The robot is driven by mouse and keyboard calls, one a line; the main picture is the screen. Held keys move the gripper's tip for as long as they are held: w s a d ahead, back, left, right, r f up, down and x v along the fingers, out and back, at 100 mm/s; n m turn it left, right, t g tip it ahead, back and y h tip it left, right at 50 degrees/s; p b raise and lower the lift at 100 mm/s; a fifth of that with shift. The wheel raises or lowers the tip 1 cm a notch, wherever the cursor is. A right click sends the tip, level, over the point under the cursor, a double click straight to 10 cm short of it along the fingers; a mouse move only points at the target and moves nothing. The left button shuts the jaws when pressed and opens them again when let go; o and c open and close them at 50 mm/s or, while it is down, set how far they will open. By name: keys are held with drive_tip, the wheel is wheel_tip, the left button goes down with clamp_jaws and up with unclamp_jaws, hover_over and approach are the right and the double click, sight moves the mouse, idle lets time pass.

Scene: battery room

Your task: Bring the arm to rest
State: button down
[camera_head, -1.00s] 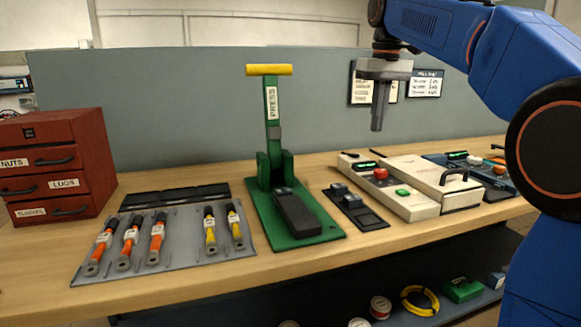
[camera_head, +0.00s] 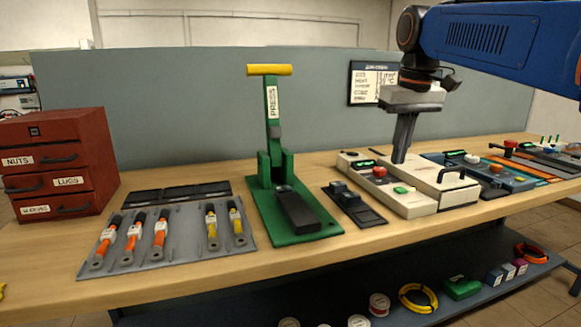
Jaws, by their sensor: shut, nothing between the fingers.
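My blue arm (camera_head: 490,42) reaches in from the upper right. My gripper (camera_head: 402,160) points down, shut and empty. The grey gripper body hides part of the blue-grey panel and a notice.
The wooden bench (camera_head: 150,280) bears a red drawer cabinet (camera_head: 60,165), a grey mat (camera_head: 185,262) with orange and yellow cables, a green press (camera_head: 295,230) and a black block fixture (camera_head: 355,205). A blue device (camera_head: 480,175) stands at the right. Coils lie on the lower shelf (camera_head: 400,285).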

drive_tip(key=s+d+f+m+t, duration=0.1)
drive_tip(key=s+d+f, duration=0.1)
drive_tip(key=s+f, duration=1)
drive_tip(key=s+d+f+m+t, duration=0.1)
drive_tip(key=s+d+f+t, duration=0.1)
drive_tip(key=s+f, duration=1.1)
wheel_tip(320, 180, down, 4)
drive_tip(key=shift+r+m, duration=0.2)
drive_tip(key=shift+m, duration=0.1)
